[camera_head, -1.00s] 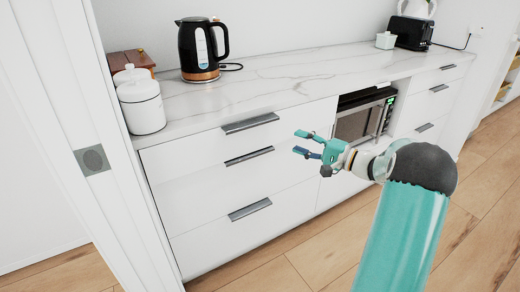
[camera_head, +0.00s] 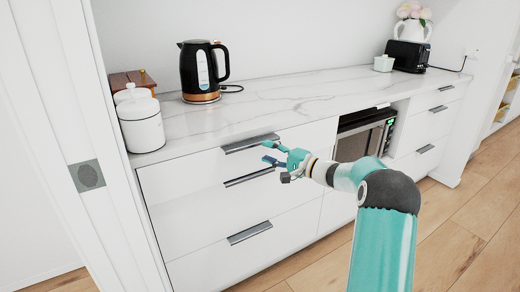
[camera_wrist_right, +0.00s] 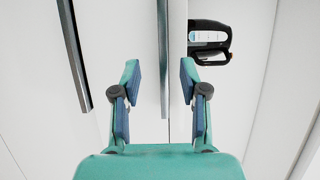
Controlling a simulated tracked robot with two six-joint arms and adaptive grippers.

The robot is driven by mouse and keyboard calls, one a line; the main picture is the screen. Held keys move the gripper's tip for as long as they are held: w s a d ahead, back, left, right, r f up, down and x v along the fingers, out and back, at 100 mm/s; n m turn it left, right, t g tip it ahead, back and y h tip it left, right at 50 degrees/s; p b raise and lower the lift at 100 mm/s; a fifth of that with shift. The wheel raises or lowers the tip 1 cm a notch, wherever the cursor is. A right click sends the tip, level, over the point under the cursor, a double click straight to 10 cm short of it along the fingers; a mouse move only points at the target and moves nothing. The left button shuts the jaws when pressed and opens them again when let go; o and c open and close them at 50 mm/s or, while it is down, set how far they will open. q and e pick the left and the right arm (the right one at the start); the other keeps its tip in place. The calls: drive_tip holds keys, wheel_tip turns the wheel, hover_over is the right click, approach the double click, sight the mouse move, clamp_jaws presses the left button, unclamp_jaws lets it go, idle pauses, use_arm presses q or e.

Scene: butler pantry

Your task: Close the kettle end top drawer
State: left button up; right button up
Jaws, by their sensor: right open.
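The kettle end top drawer (camera_head: 185,182) is the white front under the counter, below the black kettle (camera_head: 198,72). Its dark bar handle (camera_head: 250,143) shows near the front's upper edge. I cannot tell how far the drawer stands out. My right gripper (camera_head: 266,152) is open and empty in front of the drawer, by the right end of that handle. In the right wrist view the top handle (camera_wrist_right: 163,65) appears between the two spread fingers (camera_wrist_right: 155,88), beyond their tips, with the kettle (camera_wrist_right: 208,42) to the right. Contact is not clear. My left gripper is out of view.
Below are a second drawer handle (camera_head: 249,177) and a third (camera_head: 249,233). A microwave (camera_head: 365,137) sits in a niche to the right. White canisters (camera_head: 140,122) and a toaster (camera_head: 407,56) stand on the counter (camera_head: 300,95). A white door frame (camera_head: 85,130) is at left.

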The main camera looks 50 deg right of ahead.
sight(256, 148)
drive_tip(key=shift+w, duration=1.95)
clamp_jaws()
